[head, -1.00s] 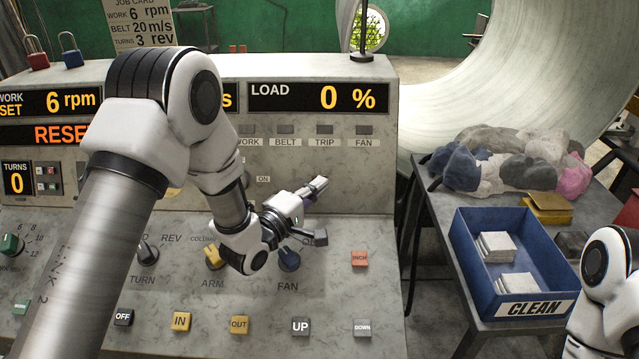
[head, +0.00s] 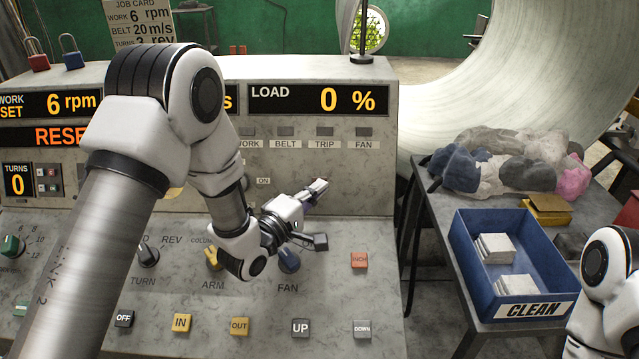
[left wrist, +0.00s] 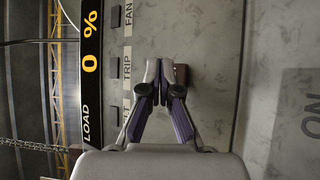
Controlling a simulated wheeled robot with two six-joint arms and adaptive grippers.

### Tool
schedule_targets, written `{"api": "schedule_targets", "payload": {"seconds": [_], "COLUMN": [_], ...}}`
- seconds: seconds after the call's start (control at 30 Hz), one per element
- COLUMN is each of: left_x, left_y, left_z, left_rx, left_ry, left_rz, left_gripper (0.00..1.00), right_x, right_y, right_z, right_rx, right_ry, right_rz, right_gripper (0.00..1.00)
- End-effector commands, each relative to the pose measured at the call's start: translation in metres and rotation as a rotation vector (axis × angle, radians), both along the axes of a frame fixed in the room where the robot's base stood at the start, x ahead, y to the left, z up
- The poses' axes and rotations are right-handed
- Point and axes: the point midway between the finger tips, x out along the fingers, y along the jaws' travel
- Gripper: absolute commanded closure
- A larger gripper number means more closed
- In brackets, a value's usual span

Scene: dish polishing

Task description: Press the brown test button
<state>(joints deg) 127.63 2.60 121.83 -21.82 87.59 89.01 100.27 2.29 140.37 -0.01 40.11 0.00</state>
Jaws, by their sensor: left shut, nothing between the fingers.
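A small brown button (left wrist: 182,74) shows in the left wrist view on the grey upright panel, just right of my fingertips and partly covered by them. Its lettering is not visible. My left gripper (left wrist: 158,72) is shut and empty, its tips close to the panel beside the button; I cannot tell whether they touch. In the head view the left gripper (head: 318,188) is in front of the upright panel, below the TRIP and FAN lamps, and I cannot make out the button there. My right gripper is outside both views; only part of the right arm shows.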

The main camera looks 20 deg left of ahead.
Motion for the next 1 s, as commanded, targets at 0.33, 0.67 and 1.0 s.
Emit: {"api": "schedule_targets", "payload": {"seconds": [0.33, 0.67, 1.0], "left_x": [-0.003, -0.031, -0.044], "left_y": [-0.001, -0.009, -0.012], "left_z": [0.002, 0.017, 0.023], "left_rx": [0.000, 0.001, 0.001], "left_ry": [0.000, 0.001, -0.001], "left_rz": [0.000, -0.001, 0.000], "left_gripper": [1.00, 1.00, 1.00], "right_x": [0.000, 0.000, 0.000], "right_y": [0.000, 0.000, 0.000], "right_z": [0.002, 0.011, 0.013], "right_rx": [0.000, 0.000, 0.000], "right_ry": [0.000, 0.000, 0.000], "right_rz": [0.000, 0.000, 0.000], "right_gripper": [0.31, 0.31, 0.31]}}
